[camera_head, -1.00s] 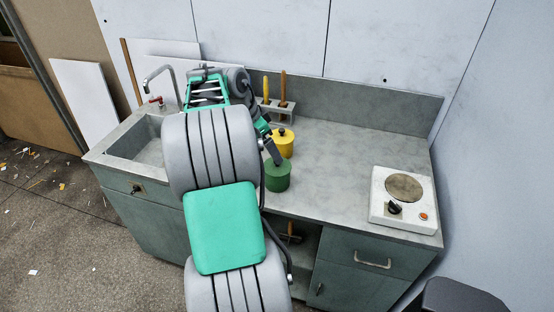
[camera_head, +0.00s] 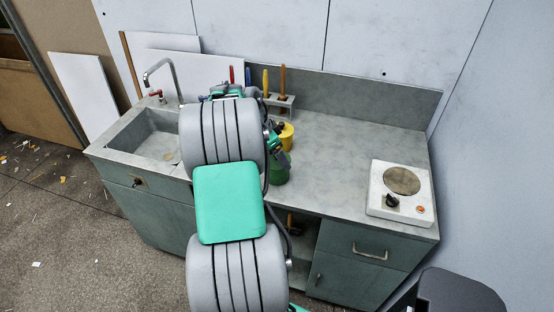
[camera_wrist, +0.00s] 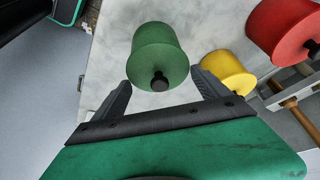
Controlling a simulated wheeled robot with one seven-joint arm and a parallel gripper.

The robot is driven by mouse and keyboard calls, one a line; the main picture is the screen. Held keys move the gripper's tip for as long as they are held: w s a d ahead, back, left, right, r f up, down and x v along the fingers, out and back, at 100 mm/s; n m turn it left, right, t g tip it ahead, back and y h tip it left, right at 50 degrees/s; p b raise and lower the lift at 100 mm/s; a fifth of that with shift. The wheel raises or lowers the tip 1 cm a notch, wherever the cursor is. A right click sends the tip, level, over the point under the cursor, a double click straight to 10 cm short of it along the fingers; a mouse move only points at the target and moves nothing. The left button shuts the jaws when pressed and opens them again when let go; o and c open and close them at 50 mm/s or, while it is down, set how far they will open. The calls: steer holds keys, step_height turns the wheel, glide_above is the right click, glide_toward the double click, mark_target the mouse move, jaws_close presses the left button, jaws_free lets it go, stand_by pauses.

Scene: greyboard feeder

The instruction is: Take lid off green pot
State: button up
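The green pot (camera_head: 281,172) stands on the counter, partly hidden by my arm in the head view. In the wrist view the green pot (camera_wrist: 157,45) shows whole, with a black knob (camera_wrist: 159,81) on its lid. The lid appears to be on the pot. My gripper (camera_wrist: 160,79) is open and empty, its two fingers spread either side of the knob in the wrist view. I cannot tell how far the fingertips are from the knob. In the head view the gripper (camera_head: 277,148) is at the pot's top, mostly hidden.
A yellow pot (camera_wrist: 228,72) stands close behind the green one, and a red pot (camera_wrist: 285,28) shows in the wrist view. A rack (camera_head: 283,101) with upright handles is at the back. The sink (camera_head: 150,140) is left, a hot plate (camera_head: 401,192) right.

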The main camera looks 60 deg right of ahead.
steer(key=c, duration=0.7)
